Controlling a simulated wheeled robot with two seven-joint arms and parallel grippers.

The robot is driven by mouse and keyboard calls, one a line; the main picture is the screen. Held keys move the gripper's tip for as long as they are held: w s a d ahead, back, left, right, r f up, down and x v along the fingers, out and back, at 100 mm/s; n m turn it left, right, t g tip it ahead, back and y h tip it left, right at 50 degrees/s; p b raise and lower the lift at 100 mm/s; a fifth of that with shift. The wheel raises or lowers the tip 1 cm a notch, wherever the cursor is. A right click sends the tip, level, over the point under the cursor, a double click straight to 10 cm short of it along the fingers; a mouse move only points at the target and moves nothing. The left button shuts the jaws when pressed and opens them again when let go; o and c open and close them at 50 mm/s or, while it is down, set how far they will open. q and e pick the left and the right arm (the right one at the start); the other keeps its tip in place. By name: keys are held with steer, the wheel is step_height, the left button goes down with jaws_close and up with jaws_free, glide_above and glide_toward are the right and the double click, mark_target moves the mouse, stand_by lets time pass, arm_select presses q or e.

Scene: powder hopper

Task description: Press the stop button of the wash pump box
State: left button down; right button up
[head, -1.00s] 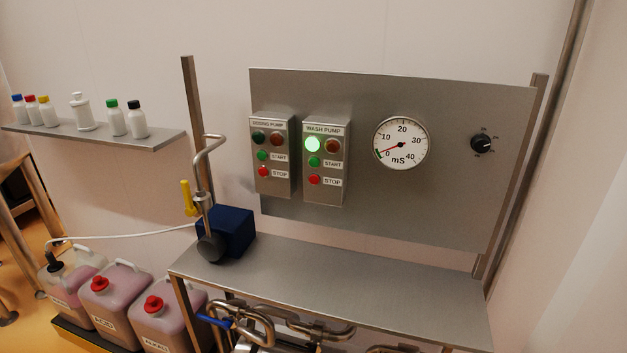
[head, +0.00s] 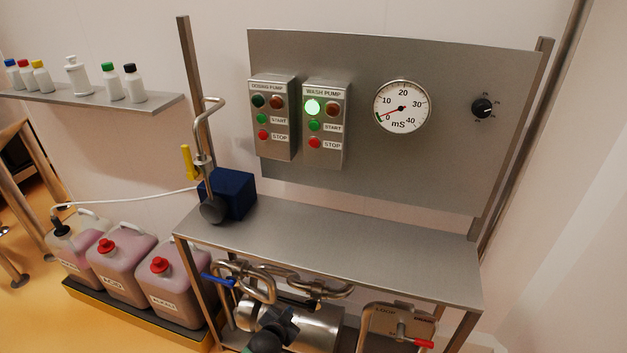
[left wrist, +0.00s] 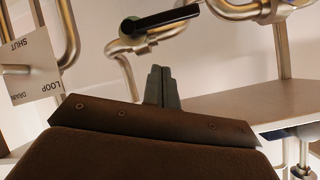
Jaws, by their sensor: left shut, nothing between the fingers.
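The wash pump box (head: 326,122) is a grey box on the steel back panel. Its green lamp (head: 312,107) is lit and its red-brown lamp (head: 332,109) is dark. Below them are a green start button (head: 314,126) and, lowest, the red stop button (head: 315,143) beside its STOP label. My left gripper (left wrist: 162,88) is shut and empty in the left wrist view, pointing toward steel pipework. In the head view a dark part of it seems to show at the bottom edge, well below the box and the shelf. My right gripper is not in view.
The similar dosing pump box (head: 273,117) is just left. A round gauge (head: 402,106) and black knob (head: 482,108) are right. A steel shelf (head: 350,245) juts out below the panel, with a blue block (head: 229,194) and bent pipe at its left. Pipes and valves crowd underneath.

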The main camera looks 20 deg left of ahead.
mark_target(314, 143)
arm_select(q)
steer(key=w+r+m+t+h, duration=0.4)
steer(key=r+m, duration=0.1)
steer(key=r, duration=1)
steer(key=w+r+m+t+h+p, duration=0.1)
steer(key=w+r+m+t+h, duration=0.3)
steer(key=r, duration=1)
steer(key=w+r+m+t+h, duration=0.35)
steer(key=w+r+m, duration=0.2)
steer(key=r, duration=0.95)
steer(key=w+b, duration=0.1)
steer(key=w, duration=0.7)
steer(key=shift+w, duration=0.4)
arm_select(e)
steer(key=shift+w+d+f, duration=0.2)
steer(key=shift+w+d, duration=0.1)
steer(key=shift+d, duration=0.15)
arm_select(q)
steer(key=shift+d+y, duration=0.15)
steer(key=shift+y, duration=0.1)
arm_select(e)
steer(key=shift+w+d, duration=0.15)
